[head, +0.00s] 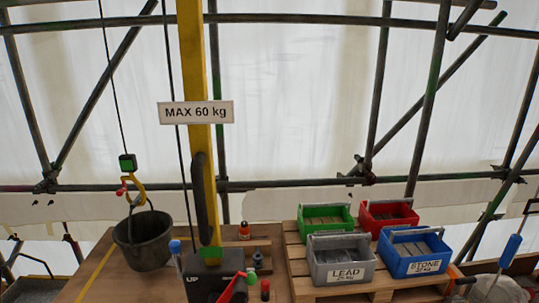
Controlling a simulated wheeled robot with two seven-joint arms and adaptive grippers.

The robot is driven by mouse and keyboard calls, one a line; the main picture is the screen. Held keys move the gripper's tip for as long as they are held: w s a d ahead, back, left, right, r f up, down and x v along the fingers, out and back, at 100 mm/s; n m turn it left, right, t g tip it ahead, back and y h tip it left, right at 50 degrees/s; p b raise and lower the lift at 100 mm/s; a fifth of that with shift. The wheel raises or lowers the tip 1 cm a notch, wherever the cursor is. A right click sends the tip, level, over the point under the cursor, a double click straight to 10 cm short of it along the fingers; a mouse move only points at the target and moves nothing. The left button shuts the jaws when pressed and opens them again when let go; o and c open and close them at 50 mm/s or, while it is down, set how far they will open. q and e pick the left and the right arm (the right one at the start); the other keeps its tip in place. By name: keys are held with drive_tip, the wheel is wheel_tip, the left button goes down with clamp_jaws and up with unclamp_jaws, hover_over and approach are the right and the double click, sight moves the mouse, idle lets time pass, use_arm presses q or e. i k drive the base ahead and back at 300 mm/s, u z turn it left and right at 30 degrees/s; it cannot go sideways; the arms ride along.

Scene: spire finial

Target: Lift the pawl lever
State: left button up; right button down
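A yellow post (200,70) stands on a dark winch housing (205,276) at the bottom centre, marked "UP". A red lever (232,288) slants up to the right at the front of the housing, with its lower end cut off by the frame edge. A thin lever with a blue knob (175,247) stands upright at the housing's left. I cannot tell which of these is the pawl lever. A black elongated handle (201,205) lies along the post. Neither of my grippers is in view.
A black bucket (143,243) hangs from a hook (135,188) at left. A pallet (300,272) at right bears green (325,216), red (389,215), grey "LEAD" (343,261) and blue "STONE" (414,252) crates. Scaffold poles (100,95) stand behind.

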sight(174, 246)
drive_tip(key=k, duration=1.35)
drive_tip(key=u, duration=0.55)
drive_tip(key=i, duration=0.6)
drive_tip(key=u, duration=0.65)
drive_tip(key=i, duration=0.75)
drive_tip(key=z, duration=0.6)
drive_tip(key=i, duration=0.5)
drive_tip(key=z, duration=0.45)
